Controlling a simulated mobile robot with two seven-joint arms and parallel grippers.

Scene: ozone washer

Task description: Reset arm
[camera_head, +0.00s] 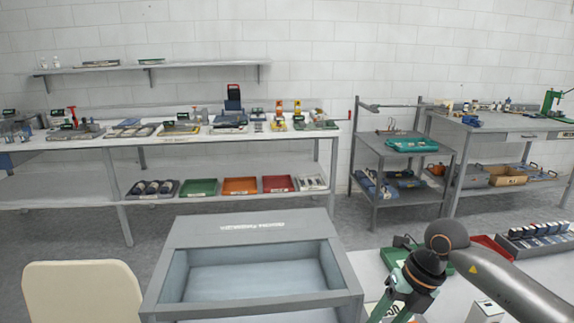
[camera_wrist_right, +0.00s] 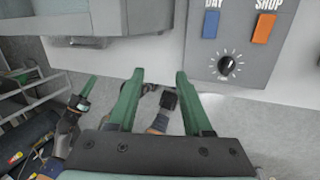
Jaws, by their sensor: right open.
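My right arm comes in from the right in the head view, and its right gripper (camera_head: 390,310) points down near the bottom edge. In the right wrist view the two green fingers of this right gripper (camera_wrist_right: 160,75) stand apart with nothing between them. My left gripper does not show in the head view.
A grey open-topped basin (camera_head: 255,231) stands front centre, with a cream chair back (camera_head: 82,293) at its left. A long workbench (camera_head: 60,143) with tools and trays lines the wall. A grey cart (camera_head: 400,152) and a second bench (camera_head: 500,124) stand at the right.

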